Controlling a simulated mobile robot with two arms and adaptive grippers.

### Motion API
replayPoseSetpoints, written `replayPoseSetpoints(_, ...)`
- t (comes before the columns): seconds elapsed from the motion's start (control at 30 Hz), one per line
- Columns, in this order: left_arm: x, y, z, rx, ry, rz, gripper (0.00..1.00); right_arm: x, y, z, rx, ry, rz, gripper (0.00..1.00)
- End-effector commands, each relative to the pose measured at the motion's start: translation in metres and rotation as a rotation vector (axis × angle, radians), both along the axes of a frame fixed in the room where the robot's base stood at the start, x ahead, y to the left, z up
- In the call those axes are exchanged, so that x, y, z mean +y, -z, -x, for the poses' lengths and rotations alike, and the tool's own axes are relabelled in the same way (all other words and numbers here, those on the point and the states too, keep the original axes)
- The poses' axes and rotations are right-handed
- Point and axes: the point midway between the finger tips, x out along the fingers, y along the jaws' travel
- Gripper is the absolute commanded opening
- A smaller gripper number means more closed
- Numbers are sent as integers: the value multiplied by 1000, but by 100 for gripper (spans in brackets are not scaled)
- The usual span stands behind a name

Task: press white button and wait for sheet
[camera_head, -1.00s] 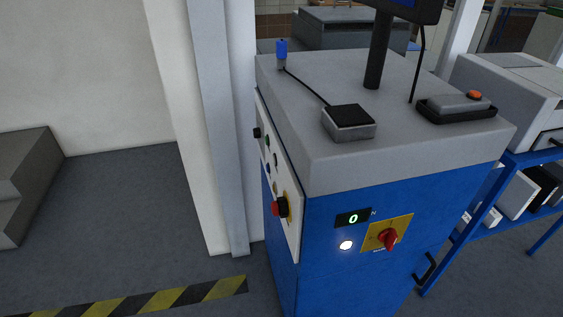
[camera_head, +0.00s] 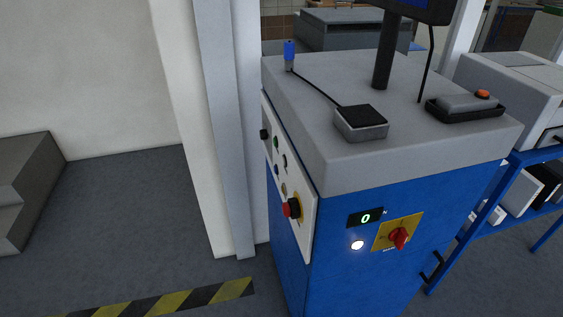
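A lit white button (camera_head: 358,245) sits on the blue front face of the cabinet (camera_head: 350,285), just below a small display (camera_head: 366,218) that reads 0. A red rotary switch (camera_head: 399,238) on a yellow plate is to the right of the button. No sheet can be made out. Neither of my grippers shows in the head view.
The cabinet's grey top carries a small black-topped box (camera_head: 361,122), a blue-capped part (camera_head: 290,50) and a tray with an orange button (camera_head: 482,94). A side panel has a red knob (camera_head: 291,208). Striped floor tape (camera_head: 170,301) and open floor lie left.

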Motion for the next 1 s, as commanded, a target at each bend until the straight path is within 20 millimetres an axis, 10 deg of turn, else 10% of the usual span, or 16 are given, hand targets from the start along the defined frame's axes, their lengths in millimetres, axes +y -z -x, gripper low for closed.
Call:
replayPoseSetpoints(0.33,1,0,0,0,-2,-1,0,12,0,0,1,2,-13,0)
replayPoseSetpoints(1.0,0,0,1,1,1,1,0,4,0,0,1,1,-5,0)
